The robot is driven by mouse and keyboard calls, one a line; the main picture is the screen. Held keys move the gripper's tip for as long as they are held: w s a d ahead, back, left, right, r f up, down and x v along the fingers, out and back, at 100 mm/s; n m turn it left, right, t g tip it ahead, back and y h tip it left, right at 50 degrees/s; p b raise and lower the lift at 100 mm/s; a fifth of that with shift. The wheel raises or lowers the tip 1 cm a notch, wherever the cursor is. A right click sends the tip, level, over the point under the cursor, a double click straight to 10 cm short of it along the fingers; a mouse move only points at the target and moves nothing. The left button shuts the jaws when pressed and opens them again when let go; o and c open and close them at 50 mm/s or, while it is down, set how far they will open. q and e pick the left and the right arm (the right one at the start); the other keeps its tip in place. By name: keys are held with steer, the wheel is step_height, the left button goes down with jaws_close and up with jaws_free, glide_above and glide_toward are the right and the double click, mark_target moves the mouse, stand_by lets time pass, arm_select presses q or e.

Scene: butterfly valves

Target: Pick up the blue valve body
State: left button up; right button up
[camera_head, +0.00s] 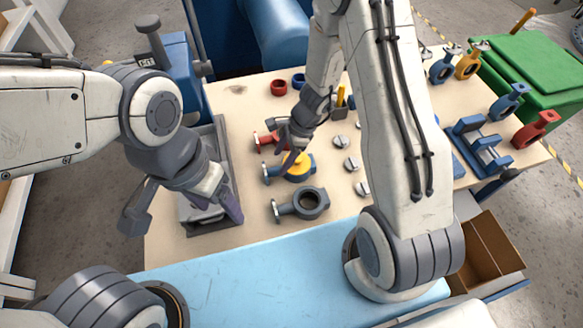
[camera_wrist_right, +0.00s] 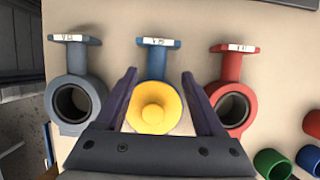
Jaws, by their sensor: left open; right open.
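The blue valve body (camera_head: 271,171) lies on the table with a round yellow part seated in its ring. In the right wrist view its blue neck and flange (camera_wrist_right: 157,60) point up the picture, and the yellow part (camera_wrist_right: 153,108) covers its middle. My right gripper (camera_head: 289,152) is over it, open. In the wrist view the open fingers (camera_wrist_right: 158,76) lie to either side of the blue body; whether they touch it I cannot tell. My left gripper (camera_head: 182,208) is open and empty, above a grey tray (camera_head: 229,170) at the table's left.
A grey valve body (camera_wrist_right: 75,98) and a red one (camera_wrist_right: 232,98) flank the blue one closely. Small red (camera_head: 279,87) and blue (camera_head: 298,80) rings lie behind. Several grey discs (camera_head: 351,163) lie to the right. A blue stand (camera_head: 480,145) and assembled valves stand further right.

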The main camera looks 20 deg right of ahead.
mark_target(278, 168)
steer(key=x, duration=0.4)
steer(key=shift+s+f+b, duration=0.25)
steer(key=shift+s+b, duration=0.05)
steer(key=shift+c, duration=0.3)
jaws_close()
steer(key=shift+r, duration=0.1)
stand_by(0.8)
